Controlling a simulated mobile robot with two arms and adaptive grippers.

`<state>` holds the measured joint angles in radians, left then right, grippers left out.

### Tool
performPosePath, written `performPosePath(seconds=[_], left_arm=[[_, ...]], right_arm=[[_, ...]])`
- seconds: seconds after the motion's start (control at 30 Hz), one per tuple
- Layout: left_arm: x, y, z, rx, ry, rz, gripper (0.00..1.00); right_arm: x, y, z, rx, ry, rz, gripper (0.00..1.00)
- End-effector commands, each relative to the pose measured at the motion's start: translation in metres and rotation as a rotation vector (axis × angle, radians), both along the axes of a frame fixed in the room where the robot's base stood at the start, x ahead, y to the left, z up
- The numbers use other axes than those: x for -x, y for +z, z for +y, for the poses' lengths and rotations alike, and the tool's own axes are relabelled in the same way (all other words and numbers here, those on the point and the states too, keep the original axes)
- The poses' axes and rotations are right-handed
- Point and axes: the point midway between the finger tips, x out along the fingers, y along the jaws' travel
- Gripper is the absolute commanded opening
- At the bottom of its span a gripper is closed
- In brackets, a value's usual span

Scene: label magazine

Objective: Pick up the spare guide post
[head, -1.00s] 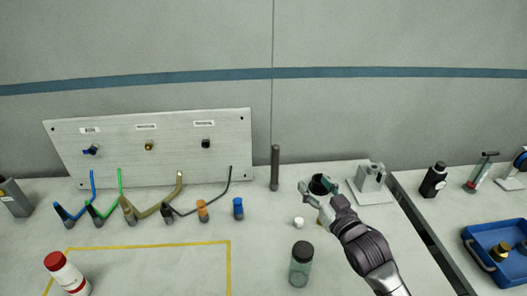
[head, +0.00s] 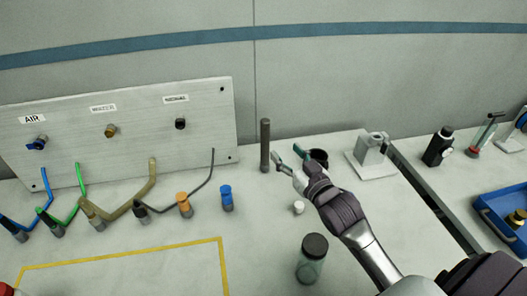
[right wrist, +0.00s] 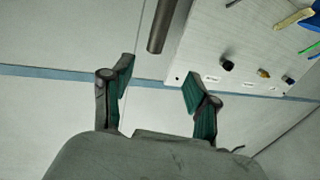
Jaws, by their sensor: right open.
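The guide post is a dark grey upright cylinder (head: 265,145) standing on the bench near the back wall, right of the label panel. It also shows in the right wrist view (right wrist: 163,25), beyond the fingertips at the top. My right gripper (head: 287,156) is just right of the post, with its green-padded fingers pointing toward it. In the right wrist view the gripper (right wrist: 160,72) is open and empty, and the post is in line with the gap, apart from both fingers. My left gripper is not in view.
The label panel (head: 120,125) with hoses stands left of the post. A black cup (head: 319,157) is close behind my right gripper. A white knob (head: 298,207), a dark-lidded jar (head: 312,258) and a grey block fixture (head: 373,156) stand nearby. A blue tray (head: 497,218) is far right.

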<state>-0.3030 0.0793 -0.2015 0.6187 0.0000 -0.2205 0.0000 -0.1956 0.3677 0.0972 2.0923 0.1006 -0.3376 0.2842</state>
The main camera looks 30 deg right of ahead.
Motion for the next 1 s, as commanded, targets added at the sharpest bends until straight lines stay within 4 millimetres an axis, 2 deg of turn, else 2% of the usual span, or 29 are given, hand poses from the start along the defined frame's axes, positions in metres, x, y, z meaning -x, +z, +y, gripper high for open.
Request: performPosePath(seconds=[0.03,0.1,0.27,0.6,0.87,1.0], left_arm=[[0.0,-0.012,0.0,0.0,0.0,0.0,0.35],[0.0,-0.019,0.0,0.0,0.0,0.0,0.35],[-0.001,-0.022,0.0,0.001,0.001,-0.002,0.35],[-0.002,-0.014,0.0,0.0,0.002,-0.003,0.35],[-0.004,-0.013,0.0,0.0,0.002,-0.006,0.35],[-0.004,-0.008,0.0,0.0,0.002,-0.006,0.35]], right_arm=[[0.0,-0.012,0.0,0.0,0.0,0.0,0.59],[0.0,-0.019,0.0,0.0,0.0,0.0,0.59],[-0.007,-0.023,0.0,0.0,-0.001,-0.002,0.59],[-0.069,-0.021,0.0,0.0,-0.001,-0.001,0.59],[-0.09,-0.022,-0.001,0.001,0.0,0.0,0.59],[-0.108,-0.024,-0.005,0.001,-0.001,0.0,0.59]])
